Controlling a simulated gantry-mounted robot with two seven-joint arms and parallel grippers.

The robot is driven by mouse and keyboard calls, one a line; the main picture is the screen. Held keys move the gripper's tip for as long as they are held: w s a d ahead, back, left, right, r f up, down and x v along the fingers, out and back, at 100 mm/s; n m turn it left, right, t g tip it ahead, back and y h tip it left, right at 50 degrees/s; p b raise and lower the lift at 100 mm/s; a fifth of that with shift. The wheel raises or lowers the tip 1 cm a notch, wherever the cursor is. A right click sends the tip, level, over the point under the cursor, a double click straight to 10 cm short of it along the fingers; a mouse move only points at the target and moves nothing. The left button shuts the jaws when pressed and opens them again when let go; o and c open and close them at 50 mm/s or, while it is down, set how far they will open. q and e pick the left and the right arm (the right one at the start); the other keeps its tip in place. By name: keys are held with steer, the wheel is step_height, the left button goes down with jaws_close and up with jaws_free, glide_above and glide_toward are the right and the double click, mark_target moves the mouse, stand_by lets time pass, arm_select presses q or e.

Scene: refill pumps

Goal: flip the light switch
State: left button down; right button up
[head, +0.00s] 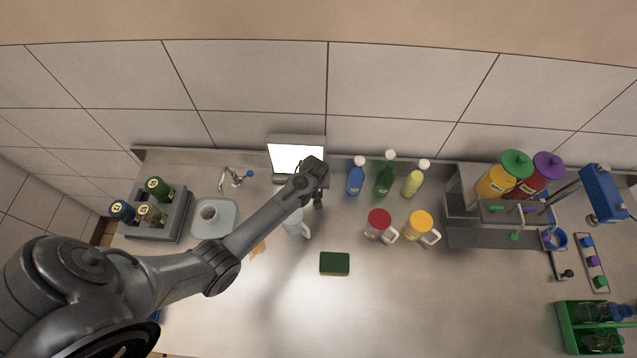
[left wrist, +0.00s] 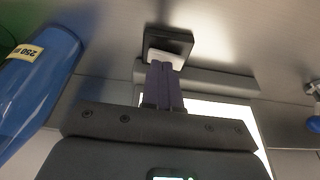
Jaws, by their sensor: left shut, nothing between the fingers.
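The light switch (left wrist: 166,46) shows in the left wrist view as a dark square frame with a white rocker. In the head view I cannot make it out; my left arm covers that spot. My left gripper (left wrist: 164,68) is shut and empty, its fingertips right at the lower edge of the white rocker. I cannot tell whether they touch it. In the head view the left gripper (head: 318,198) is beside the lit lamp panel (head: 292,157), which is bright white. The panel also shows behind the fingers in the wrist view (left wrist: 240,115). My right gripper is not in view.
Blue (head: 355,178), green (head: 384,178) and yellow (head: 413,184) bottles stand close right of my gripper. Red (head: 378,224) and yellow (head: 419,225) mugs and a green sponge (head: 334,264) are in front. A tap (head: 230,178) is left. The front middle counter is clear.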

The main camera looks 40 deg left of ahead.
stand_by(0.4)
arm_select(q)
steer(key=r+p, duration=0.5)
steer(key=shift+w+d, duration=0.15)
steer(key=shift+d, duration=0.05)
steer(key=d+r+b, duration=0.1)
steer(key=d+r, duration=0.2)
steer(key=r, duration=0.5)
steer(key=shift+s+d+r, duration=0.15)
steer(key=shift+s+d, duration=0.15)
steer(key=shift+s, duration=0.05)
steer(key=s+d+r+m+p, duration=0.1)
steer(key=s+d+r+m, duration=0.2)
steer(key=s, duration=0.5)
steer(key=s+d+r+m+h, duration=0.1)
steer(key=s+d+r+m, duration=0.2)
steer(key=s, duration=0.5)
steer(key=s+d+r+m+t+h+p, duration=0.1)
steer(key=s+d+r+m, duration=0.2)
steer(key=s+r, duration=0.3)
steer(key=shift+s+d+m+p, duration=0.35)
steer(key=shift+s+d, duration=0.55)
steer(key=shift+s, duration=0.3)
